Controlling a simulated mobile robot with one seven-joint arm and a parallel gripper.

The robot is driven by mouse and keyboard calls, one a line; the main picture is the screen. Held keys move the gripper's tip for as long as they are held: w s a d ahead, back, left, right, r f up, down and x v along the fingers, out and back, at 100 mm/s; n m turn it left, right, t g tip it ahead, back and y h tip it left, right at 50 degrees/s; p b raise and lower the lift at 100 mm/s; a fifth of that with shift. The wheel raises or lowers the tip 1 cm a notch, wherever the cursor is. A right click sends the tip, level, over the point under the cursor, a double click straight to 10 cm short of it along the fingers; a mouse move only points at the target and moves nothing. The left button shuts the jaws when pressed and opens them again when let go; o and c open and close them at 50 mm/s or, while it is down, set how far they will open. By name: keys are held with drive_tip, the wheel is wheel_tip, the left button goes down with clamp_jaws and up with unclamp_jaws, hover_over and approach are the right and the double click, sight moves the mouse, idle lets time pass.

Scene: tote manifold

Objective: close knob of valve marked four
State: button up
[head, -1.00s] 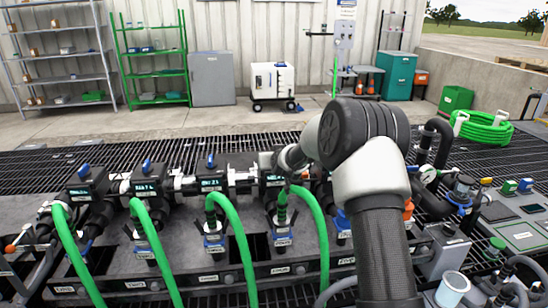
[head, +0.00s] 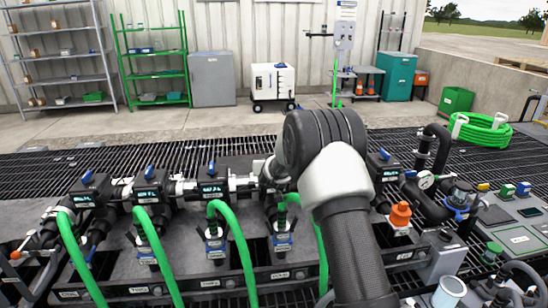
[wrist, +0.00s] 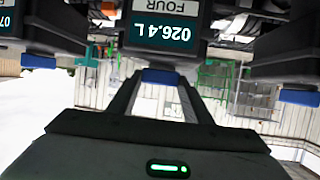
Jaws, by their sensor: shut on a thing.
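In the wrist view, which is upside down, a black valve unit has a label reading FOUR and a display (wrist: 163,35) showing 026.4 L. Its blue knob (wrist: 161,76) lies between the fingertips of my gripper (wrist: 160,82), which is shut on it. The knob appears roughly crosswise to the view; its exact angle is hard to tell. In the head view, my arm hides the knob, my fingertips and most of valve four's unit. A green hose (head: 320,255) shows below that spot.
Neighbouring valves have blue knobs, including valve three's knob (head: 211,167) to the left and another (head: 384,154) to the right. Green hoses (head: 235,235) arch in front of the row. An orange cap (head: 400,214) stands right of my arm.

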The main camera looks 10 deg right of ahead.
drive_tip(key=m+h+p, duration=0.1)
drive_tip(key=p, duration=0.2)
drive_tip(key=a+r+m+h+p, duration=0.1)
drive_tip(key=p, duration=0.3)
drive_tip(key=shift+r+g+h, duration=0.15)
drive_tip(key=shift+g+h, duration=0.15)
drive_tip(key=shift+h, duration=0.1)
drive_tip(key=m+h+p, duration=0.1)
drive_tip(key=m+g+p, duration=0.1)
drive_tip(key=p, duration=0.1)
drive_tip(key=shift+w+f+h, duration=0.15)
drive_tip(key=shift+f+h, duration=0.15)
drive_tip(key=shift+h, duration=0.1)
drive_tip(key=shift+f+m+g+h, duration=0.3)
drive_tip(key=shift+m+h, duration=0.1)
drive_tip(key=shift+m, duration=0.2)
drive_tip(key=m+h+b, duration=0.1)
drive_tip(key=m+g+h+b, duration=0.1)
drive_tip(key=shift+w+a+f+g+b, duration=0.1)
drive_tip(key=shift+w+f+g+b, duration=0.05)
drive_tip(key=shift+f+g+b, duration=0.2)
drive_tip(key=m+g+h+b, duration=0.1)
drive_tip(key=b, duration=0.1)
drive_tip(key=shift+b, duration=0.3)
drive_tip(key=shift+r+m+g+h+b, duration=0.3)
drive_tip(key=shift+m+b, duration=0.1)
drive_tip(key=shift+b, duration=0.25)
